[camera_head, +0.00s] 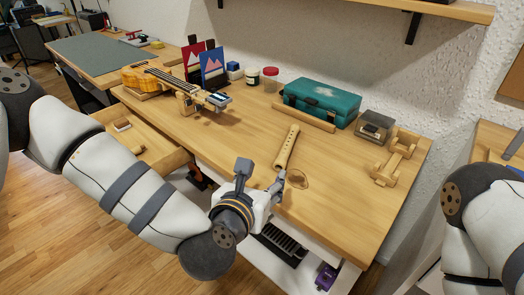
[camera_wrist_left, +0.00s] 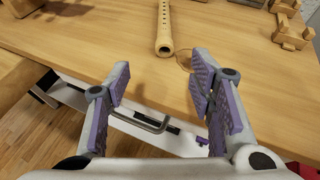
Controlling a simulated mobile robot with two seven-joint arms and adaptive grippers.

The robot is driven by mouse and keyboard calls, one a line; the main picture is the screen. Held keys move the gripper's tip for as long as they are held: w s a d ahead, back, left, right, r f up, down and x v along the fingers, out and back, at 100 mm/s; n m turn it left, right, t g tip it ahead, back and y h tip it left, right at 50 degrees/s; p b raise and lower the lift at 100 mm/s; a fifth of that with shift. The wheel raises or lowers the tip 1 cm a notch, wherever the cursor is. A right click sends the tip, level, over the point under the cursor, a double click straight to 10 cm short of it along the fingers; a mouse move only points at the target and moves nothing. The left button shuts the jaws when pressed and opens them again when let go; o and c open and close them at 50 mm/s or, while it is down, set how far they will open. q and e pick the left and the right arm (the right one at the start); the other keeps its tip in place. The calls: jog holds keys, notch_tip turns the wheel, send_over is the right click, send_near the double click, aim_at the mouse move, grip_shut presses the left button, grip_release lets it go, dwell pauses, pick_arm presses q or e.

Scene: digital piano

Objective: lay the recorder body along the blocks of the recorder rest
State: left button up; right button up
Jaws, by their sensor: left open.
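The recorder body (camera_head: 287,147) is a pale wooden tube with finger holes, lying on the desk in front of the green case. In the left wrist view the recorder body (camera_wrist_left: 165,28) points away from the camera, its near end just beyond my fingertips. My left gripper (camera_head: 262,172) is at the desk's front edge, open and empty; its two purple-padded fingers (camera_wrist_left: 158,68) are spread apart, not touching the recorder. The recorder rest (camera_head: 385,175), with wooden blocks, stands at the desk's right end; part of it shows in the left wrist view (camera_wrist_left: 290,38). My right gripper is out of view.
A green case (camera_head: 320,102) and a dark clear-lidded box (camera_head: 374,127) stand behind. A small guitar (camera_head: 158,78), cards and jars (camera_head: 270,79) are at the back left. An open drawer (camera_head: 145,142) juts out at left. Desk between recorder and rest is mostly clear.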

aim_at(279, 163)
pick_arm(q)
jog(key=x, duration=0.7)
jog(key=b+x, duration=0.1)
jog(key=x, duration=0.3)
jog(key=shift+d+f, duration=0.15)
jog(key=shift+d, duration=0.25)
grip_shut()
